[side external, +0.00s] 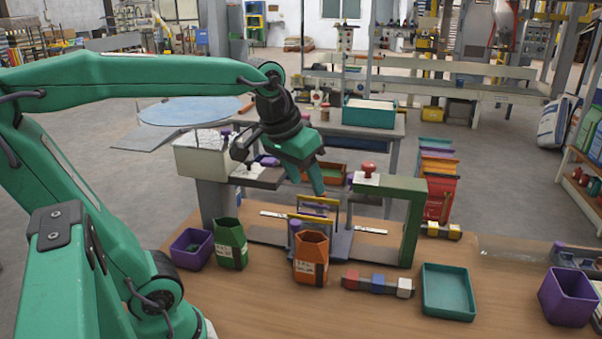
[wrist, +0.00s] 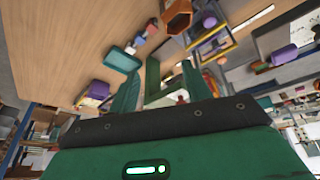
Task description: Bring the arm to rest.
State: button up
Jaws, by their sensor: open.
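My green arm reaches in from the left in the side view. Its gripper (side external: 318,184) points down over the far side of the wooden work table (side external: 220,305), above the frame with yellow and purple bars (side external: 318,205). The fingers look close together from this side. In the wrist view my gripper's two green fingers (wrist: 165,84) stand apart, with nothing seen between them but the background. The gripper appears clear of the table, and I see no object held.
A green post frame (side external: 412,225) with a red knob (side external: 368,168) stands right of my gripper.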

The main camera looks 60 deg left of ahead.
jog(key=s+d+f+m+t, duration=0.1)
jog(key=s+d+f+m, duration=0.1)
jog(key=s+f, duration=0.3)
jog(key=shift+s+m, duration=0.3)
jog(key=shift+s, duration=0.75)
dwell(0.7)
